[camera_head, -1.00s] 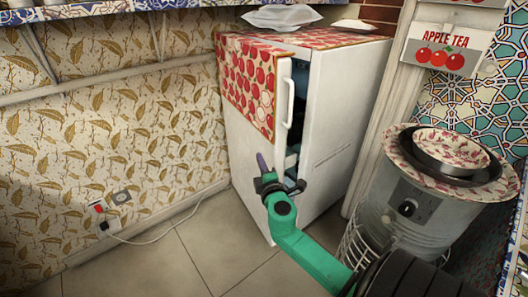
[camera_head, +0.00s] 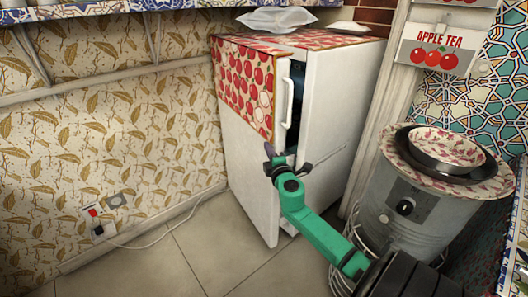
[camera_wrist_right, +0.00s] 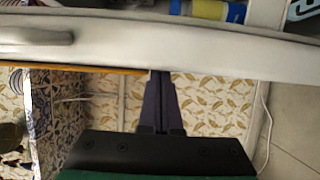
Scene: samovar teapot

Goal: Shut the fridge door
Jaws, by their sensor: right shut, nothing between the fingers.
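The fridge (camera_head: 335,110) is white. Its door (camera_head: 250,170) stands ajar, with a dark gap along its right side. My right gripper (camera_head: 269,150) is shut and empty at the door's free edge, below the handle. In the right wrist view, the closed fingers (camera_wrist_right: 161,78) reach the white door edge (camera_wrist_right: 200,50); I cannot tell whether they touch it. My left gripper is not in view.
A metal samovar-like urn (camera_head: 425,210) with a patterned bowl (camera_head: 445,148) stands right of the fridge, close to my right arm. A white cord (camera_head: 160,240) lies on the floor by the wall.

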